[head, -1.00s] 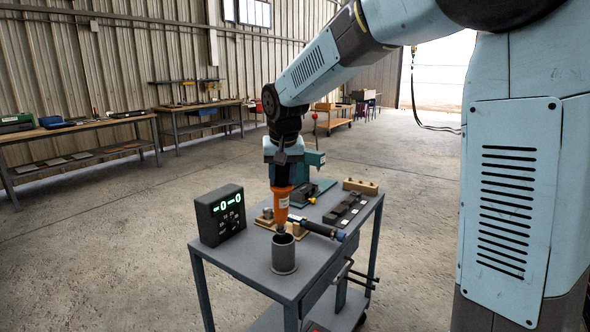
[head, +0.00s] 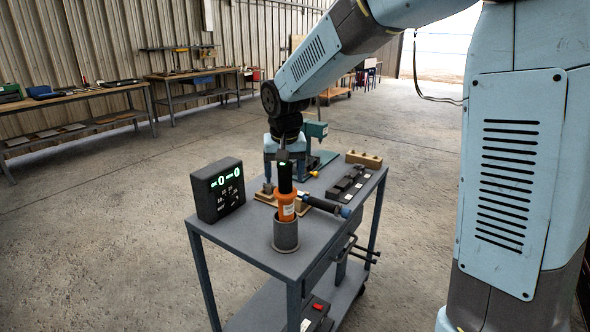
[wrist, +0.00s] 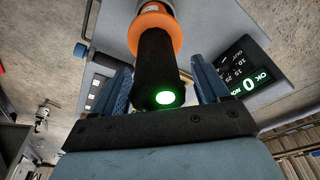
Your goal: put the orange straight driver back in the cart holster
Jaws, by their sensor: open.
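The orange straight driver (head: 287,206) stands nearly upright in the grey cup-shaped holster (head: 286,237) at the cart's near end. Its lower end is hidden inside the cup. Its black upper body with a lit green end points up toward my gripper (head: 285,165). In the wrist view the driver (wrist: 152,30) has its black end between the spread blue fingers of my gripper (wrist: 163,85). A gap shows beside the driver on each side, so the fingers are open around its top.
The grey cart top (head: 250,247) carries a black box with a green display (head: 217,190) on the left. A dark tool with a blue end (head: 326,206) lies close behind the holster. Dark blocks (head: 350,184) and a wooden block (head: 364,159) stand farther back.

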